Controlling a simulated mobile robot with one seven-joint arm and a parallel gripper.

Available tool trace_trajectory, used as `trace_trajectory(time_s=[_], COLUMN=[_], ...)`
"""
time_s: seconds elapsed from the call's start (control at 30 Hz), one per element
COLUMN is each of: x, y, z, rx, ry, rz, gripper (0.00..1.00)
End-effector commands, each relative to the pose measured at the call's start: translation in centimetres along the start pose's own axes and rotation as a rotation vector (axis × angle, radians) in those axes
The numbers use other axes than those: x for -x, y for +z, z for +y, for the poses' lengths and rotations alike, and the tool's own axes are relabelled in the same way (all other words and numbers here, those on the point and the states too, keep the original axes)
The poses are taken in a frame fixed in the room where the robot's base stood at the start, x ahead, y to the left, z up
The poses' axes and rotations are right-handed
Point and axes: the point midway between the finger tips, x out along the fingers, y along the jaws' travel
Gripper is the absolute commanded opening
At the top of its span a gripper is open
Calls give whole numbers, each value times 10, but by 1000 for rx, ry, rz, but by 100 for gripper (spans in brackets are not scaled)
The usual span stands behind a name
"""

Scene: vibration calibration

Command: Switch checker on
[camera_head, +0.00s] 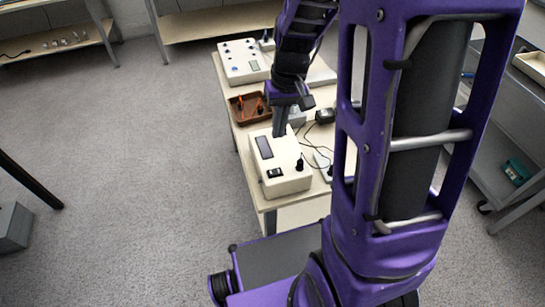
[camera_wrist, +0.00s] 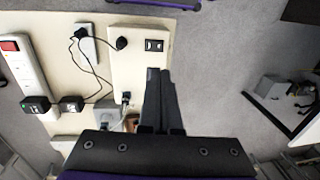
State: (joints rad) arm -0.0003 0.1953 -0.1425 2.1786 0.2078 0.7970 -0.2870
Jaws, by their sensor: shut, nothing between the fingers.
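The checker appears to be the cream box (camera_head: 290,158) on the near end of the narrow table. Its top carries a dark display (camera_head: 264,147), a black rocker switch (camera_head: 274,173) and a black knob-like part (camera_head: 299,165). My gripper (camera_head: 280,133) is shut and empty, pointing down over the box's far part. In the wrist view, my fingertips (camera_wrist: 159,71) are together, just short of the switch (camera_wrist: 154,45) on the box (camera_wrist: 130,64). The fingers hide part of the box, including its display. I cannot tell whether the fingertips touch the box or how the switch is set.
A brown tray (camera_head: 240,115) and a white device with knobs (camera_head: 236,73) stand farther along the table. A power strip (camera_wrist: 29,76), black adapters (camera_wrist: 36,105) and loose cables lie beside the box. A shelf with a teal item (camera_head: 516,172) stands at right. Carpet is clear at left.

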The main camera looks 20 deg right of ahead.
Motion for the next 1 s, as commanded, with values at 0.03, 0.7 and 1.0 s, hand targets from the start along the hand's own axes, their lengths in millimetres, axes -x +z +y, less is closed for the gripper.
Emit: trace_trajectory(time_s=[0.03,0.7,1.0], x=[-3,-124,-139], y=[0,1,0], z=[0,0,0], rx=[0,0,0], ry=[0,0,0], rz=[-2,-5,-1], gripper=[0,0,0])
